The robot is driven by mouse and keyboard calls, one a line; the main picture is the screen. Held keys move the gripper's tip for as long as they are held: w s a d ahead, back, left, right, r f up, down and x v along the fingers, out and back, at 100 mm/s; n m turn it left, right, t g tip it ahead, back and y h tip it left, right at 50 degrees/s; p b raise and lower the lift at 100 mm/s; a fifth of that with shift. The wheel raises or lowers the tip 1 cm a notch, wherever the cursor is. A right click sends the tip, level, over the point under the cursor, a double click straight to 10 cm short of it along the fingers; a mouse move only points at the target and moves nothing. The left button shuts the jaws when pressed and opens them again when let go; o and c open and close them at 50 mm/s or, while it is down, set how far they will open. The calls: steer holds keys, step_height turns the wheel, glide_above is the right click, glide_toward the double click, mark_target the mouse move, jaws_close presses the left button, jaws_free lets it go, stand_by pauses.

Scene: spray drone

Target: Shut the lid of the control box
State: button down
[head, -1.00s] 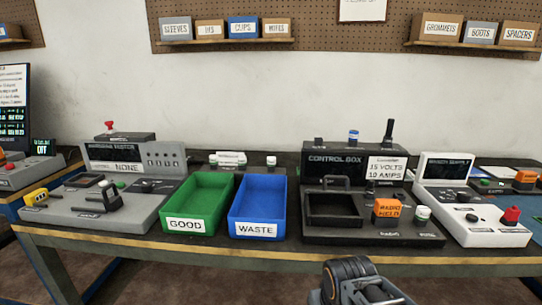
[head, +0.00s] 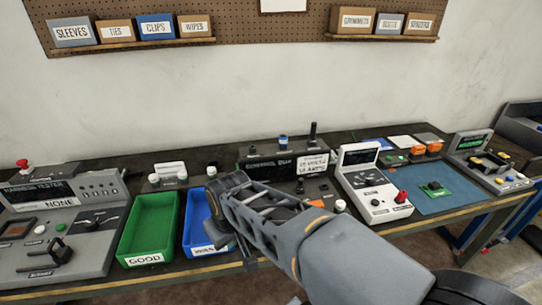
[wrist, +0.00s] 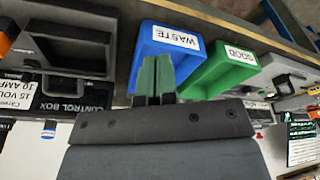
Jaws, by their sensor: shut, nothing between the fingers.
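The dark control box (head: 258,164) stands at the back of the bench in the head view, its front part hidden behind my arm. The wrist view shows it upside down at the left, with its name panel (wrist: 85,95) and an open dark recess (wrist: 75,50) on its top. I cannot clearly tell the lid apart from the raised dark frame around the recess. My gripper (wrist: 156,62) is shut and empty, its green fingers in front of the blue waste bin, to the side of the box. In the head view my arm hides the fingertips.
The blue WASTE bin (head: 196,232) and green GOOD bin (head: 148,228) stand left of the box. A white-fronted device with a red knob (head: 372,190) stands close on its right. A blue mat (head: 450,187) lies further right. Shelves with labelled boxes hang on the wall.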

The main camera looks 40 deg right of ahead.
steer(key=w+d+r+n+g+y+p, duration=0.15)
steer(key=w+d+r+n+p, duration=0.3)
steer(key=w+d+r, duration=0.55)
steer(key=w+d+r+n+g+y, duration=0.1)
steer(key=w+d+n, duration=0.1)
steer(key=d+n, duration=0.35)
steer(key=w+d+r+n+g+y, duration=0.1)
steer(key=w+d+n+y, duration=0.1)
steer(key=d, duration=0.7)
steer(key=shift+n, duration=0.3)
steer(key=shift+s+d+p+x, duration=0.15)
steer(key=shift+s+x, duration=0.3)
steer(key=shift+x, duration=1.8)
steer(key=shift+s+d+p+x, duration=0.15)
steer(key=shift+s+x, duration=0.3)
steer(key=shift+x, duration=1.8)
steer(key=shift+s+d+p+x, duration=0.15)
steer(key=shift+s+x, duration=0.35)
steer(key=shift+x, duration=1.75)
steer(key=shift+f, duration=0.1)
steer(key=shift+f, duration=0.1)
